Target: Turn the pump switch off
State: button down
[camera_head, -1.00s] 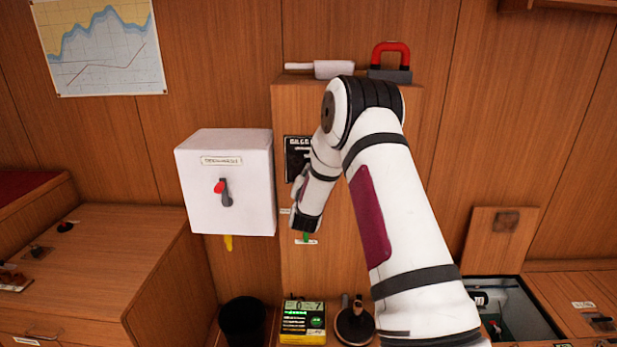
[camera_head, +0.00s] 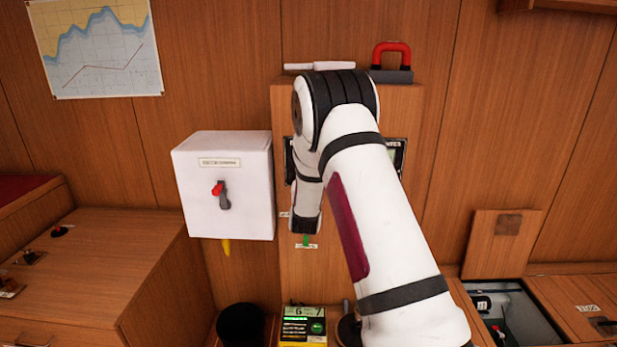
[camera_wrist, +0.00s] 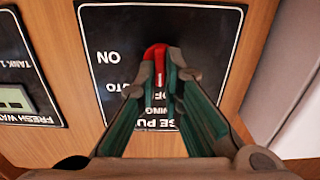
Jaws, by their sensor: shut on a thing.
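The black bilge pump panel (camera_wrist: 215,35) fills the middle of the wrist view, with its lettering upside down. Its pump switch has a red lever (camera_wrist: 153,52). My gripper (camera_wrist: 162,68) is shut on this lever, with a fingertip on each side of it. The words ON and part of AUTO show to the left of the lever, and part of OFF shows below it, between the fingers. In the head view only edges of the panel (camera_head: 288,152) show; my arm hides the switch and my gripper.
A white box with a red-tipped lever (camera_head: 222,193) hangs left of the wooden column. A fresh water panel (camera_wrist: 22,85) is beside the pump panel. A red-handled object (camera_head: 391,58) sits on top of the column. A black bin (camera_head: 241,325) and a yellow device (camera_head: 303,327) are below.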

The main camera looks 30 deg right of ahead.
jog(key=c, duration=1.7)
grip_release()
jog(key=v, duration=1.2)
